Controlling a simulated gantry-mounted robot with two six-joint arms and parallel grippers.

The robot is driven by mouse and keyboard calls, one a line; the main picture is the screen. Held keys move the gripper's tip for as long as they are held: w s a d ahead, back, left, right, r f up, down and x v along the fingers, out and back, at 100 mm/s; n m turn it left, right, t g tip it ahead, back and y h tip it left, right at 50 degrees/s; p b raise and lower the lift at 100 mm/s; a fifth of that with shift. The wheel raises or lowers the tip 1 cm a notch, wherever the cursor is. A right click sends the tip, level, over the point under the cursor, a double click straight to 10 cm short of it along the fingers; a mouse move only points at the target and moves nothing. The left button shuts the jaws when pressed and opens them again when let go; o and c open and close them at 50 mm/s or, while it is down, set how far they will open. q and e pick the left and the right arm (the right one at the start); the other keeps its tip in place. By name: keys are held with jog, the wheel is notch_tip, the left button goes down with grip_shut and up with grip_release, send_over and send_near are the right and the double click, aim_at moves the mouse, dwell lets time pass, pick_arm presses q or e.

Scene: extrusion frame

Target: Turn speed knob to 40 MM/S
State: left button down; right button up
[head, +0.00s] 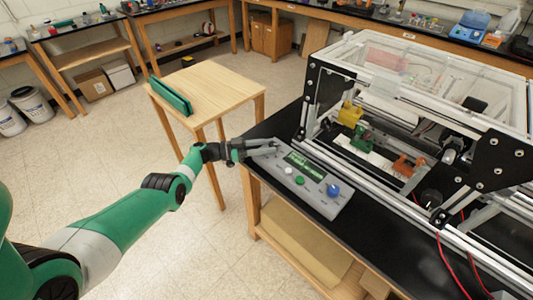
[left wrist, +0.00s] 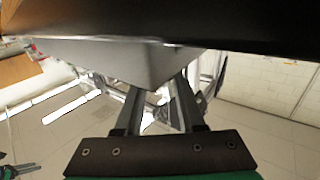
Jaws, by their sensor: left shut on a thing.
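The grey control panel (head: 318,205) lies on the black bench top, with a green display (head: 305,167), a large blue knob (head: 333,190) at its near right end, and green and pale buttons between. My left gripper (head: 274,146) reaches in from the left, with its fingertips at the panel's far left end, away from the blue knob. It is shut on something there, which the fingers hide. In the left wrist view, the fingers (left wrist: 155,108) run up behind a corner of the grey panel (left wrist: 110,58), so their tips are hidden. Scale markings are too small to read.
A machine with a metal extrusion frame (head: 478,228) and clear top stands behind and right of the panel. A wooden table (head: 215,85) with a green object (head: 171,96) stands at the left. Open floor lies beneath my left arm.

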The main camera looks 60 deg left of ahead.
dwell(0.4)
pick_arm(q)
jog(key=c, duration=0.5)
grip_release()
jog(key=shift+s+a+r, duration=0.1)
jog(key=shift+s+a, duration=0.05)
jog(key=shift+s, duration=0.3)
jog(key=p+v, duration=0.1)
jog(key=v, duration=0.9)
jog(key=shift+s+p, duration=0.3)
jog(key=shift+a, duration=0.1)
